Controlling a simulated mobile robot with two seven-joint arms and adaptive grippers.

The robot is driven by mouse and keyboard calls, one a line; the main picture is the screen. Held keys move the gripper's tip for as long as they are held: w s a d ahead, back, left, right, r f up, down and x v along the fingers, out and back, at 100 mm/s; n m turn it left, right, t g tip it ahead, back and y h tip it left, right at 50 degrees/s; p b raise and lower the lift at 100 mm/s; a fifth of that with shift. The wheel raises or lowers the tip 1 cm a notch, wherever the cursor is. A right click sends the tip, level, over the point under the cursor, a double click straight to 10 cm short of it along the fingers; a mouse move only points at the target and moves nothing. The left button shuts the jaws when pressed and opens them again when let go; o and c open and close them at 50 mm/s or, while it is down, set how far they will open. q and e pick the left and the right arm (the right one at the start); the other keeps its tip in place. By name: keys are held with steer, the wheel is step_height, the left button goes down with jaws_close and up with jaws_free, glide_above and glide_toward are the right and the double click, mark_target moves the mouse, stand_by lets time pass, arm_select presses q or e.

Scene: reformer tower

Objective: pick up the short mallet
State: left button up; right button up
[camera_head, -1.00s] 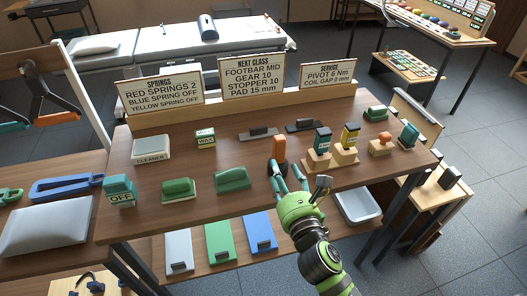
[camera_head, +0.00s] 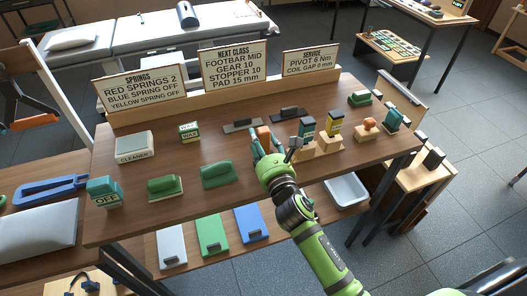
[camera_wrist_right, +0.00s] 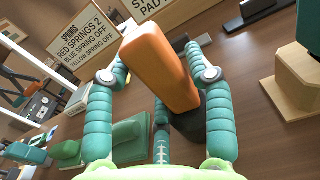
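An upright orange block (camera_head: 264,133) on a dark rounded base stands on the wooden table; it seems to be the short mallet. It shows large in the right wrist view (camera_wrist_right: 160,68), with its dark base (camera_wrist_right: 188,123) partly behind a finger. My right gripper (camera_head: 268,150) reaches it from the front. Its teal fingers stand spread on both sides of the orange part, with a third finger below. The fingertips are very close to its sides; firm contact cannot be made out. My left gripper is not in view.
Green blocks (camera_head: 218,175) lie to the left. Dark flat pieces (camera_head: 287,114) lie behind, before the sign board (camera_head: 235,68). Bare tabletop shows along the front edge.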

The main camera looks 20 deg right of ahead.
jaws_close()
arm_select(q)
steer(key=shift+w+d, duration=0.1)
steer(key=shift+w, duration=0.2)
arm_select(e)
steer(key=shift+r, duration=0.15)
arm_select(q)
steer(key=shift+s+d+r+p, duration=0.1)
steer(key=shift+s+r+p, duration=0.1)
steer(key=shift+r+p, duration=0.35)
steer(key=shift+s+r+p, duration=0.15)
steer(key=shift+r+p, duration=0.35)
steer(key=shift+p, duration=0.05)
arm_select(e)
step_height(320, 180, up, 10)
steer(key=shift+f, duration=0.1)
